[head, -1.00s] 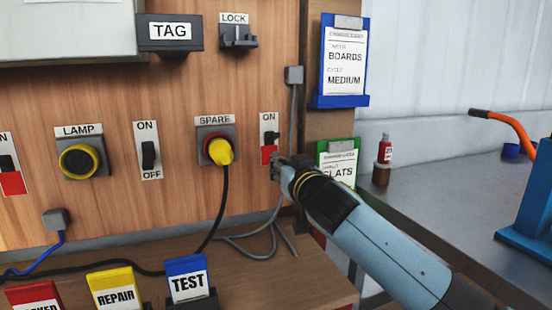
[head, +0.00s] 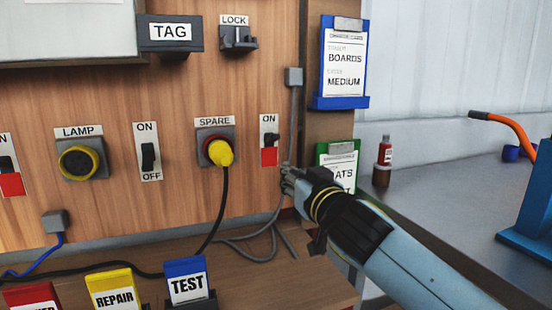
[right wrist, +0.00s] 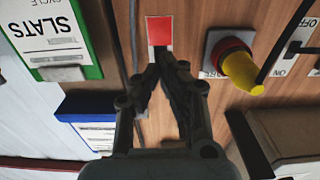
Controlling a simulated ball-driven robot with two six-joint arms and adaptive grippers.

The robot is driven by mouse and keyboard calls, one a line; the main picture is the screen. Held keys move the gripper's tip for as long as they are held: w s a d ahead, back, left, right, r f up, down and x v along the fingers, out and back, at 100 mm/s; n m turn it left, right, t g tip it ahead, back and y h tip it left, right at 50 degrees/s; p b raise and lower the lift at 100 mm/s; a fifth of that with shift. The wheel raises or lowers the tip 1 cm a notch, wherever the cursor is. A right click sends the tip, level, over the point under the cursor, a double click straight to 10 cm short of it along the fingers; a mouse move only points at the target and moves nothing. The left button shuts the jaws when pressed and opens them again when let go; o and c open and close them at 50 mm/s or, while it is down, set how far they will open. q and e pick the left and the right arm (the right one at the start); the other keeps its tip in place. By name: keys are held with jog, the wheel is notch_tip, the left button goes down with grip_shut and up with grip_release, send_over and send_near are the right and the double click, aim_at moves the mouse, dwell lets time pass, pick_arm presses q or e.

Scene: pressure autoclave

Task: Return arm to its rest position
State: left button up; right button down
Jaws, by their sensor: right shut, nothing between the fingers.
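My right gripper (head: 287,177) reaches in from the lower right in the head view. It is shut and empty, in front of the wooden panel's right edge, a little below and right of the small ON switch (head: 269,140). In the right wrist view the closed fingertips (right wrist: 170,58) point toward that switch's red lower part (right wrist: 160,30), apart from it as far as I can tell. The switch's dark lever is up, with red showing below. My left gripper is not in view.
A yellow plug (head: 220,152) sits in the SPARE socket, its black cable hanging down. A blue clipboard (head: 344,102) and a green one (head: 338,150) hang right of the panel. REPAIR (head: 115,295) and TEST (head: 187,287) blocks stand on the ledge. A metal bench (head: 440,185) lies right.

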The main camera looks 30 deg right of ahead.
dwell(0.4)
jog(key=s+f+g, duration=0.2)
jog(key=s+f, duration=0.2)
jog(key=s+f+g, duration=0.3)
jog(key=s+f, duration=0.1)
jog(key=s, duration=0.1)
jog(key=s+a+f+g, duration=0.1)
jog(key=s+f+g, duration=0.1)
jog(key=s+f, duration=0.2)
jog(key=shift+s+g, duration=0.3)
jog(key=shift+g, duration=0.1)
jog(key=s+a+f+n+g+y, duration=0.2)
jog(key=s+a+f+g, duration=0.1)
jog(key=s, duration=0.5)
jog(key=s+a+f+n+g+y, duration=0.15)
jog(key=s+a+g, duration=0.25)
jog(key=s, duration=0.5)
jog(key=s+d+f+g, duration=0.1)
jog(key=s+d+f, duration=0.1)
jog(key=f, duration=1.2)
jog(key=s+d+f, duration=0.1)
jog(key=f, duration=1.2)
jog(key=s+d+f+g, duration=0.1)
jog(key=s+f, duration=1.4)
jog(key=s, duration=0.3)
jog(key=shift+f, duration=0.15)
